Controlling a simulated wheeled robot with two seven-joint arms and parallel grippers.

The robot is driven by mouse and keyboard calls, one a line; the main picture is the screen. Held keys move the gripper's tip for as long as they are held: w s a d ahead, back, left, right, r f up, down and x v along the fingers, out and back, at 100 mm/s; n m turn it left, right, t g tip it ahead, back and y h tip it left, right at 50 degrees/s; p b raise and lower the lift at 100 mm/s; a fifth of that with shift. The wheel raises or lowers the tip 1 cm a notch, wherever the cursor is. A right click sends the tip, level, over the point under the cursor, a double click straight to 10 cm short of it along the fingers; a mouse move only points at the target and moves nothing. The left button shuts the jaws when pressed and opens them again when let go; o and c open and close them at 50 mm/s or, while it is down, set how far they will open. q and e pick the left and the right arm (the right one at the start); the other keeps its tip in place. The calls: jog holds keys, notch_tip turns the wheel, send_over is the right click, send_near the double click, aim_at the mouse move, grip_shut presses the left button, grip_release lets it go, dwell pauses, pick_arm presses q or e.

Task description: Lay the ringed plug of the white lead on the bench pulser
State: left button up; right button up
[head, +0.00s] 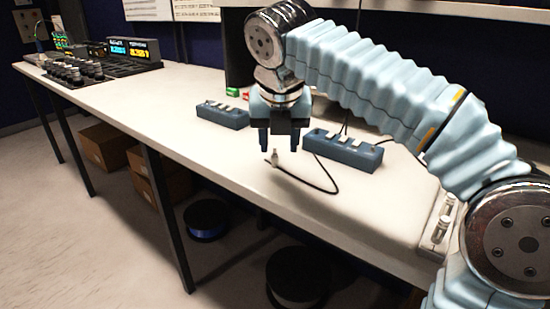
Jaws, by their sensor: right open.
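A small pale plug (274,158) stands near the front edge of the white bench (190,90). A thin dark cable (310,184) curves from it to the right over the bench; I cannot make out a ring or a white lead. My right gripper (279,142) points down with its fingers apart, just above and around the top of the plug; I cannot tell whether they touch it. Instruments with lit displays (134,48) stand at the bench's far left end; I cannot tell which thing is the bench pulser. My left gripper is out of view.
A blue-grey block with pale pieces (222,115) lies left of my right gripper, and another such block (344,152) lies right of it. A dark panel with several knobs (75,72) is at the far left. Cardboard boxes (104,146) and spools (206,219) stand below.

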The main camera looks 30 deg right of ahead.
aim_at(275, 155)
jog(key=w+f, duration=0.2)
jog(key=f, duration=0.1)
jog(key=shift+w+d+f, duration=0.15)
jog(key=shift+d, duration=0.05)
jog(key=shift+w+d+f, duration=0.1)
jog(key=shift+w+f, duration=0.1)
jog(key=shift+f, duration=0.35)
grip_shut()
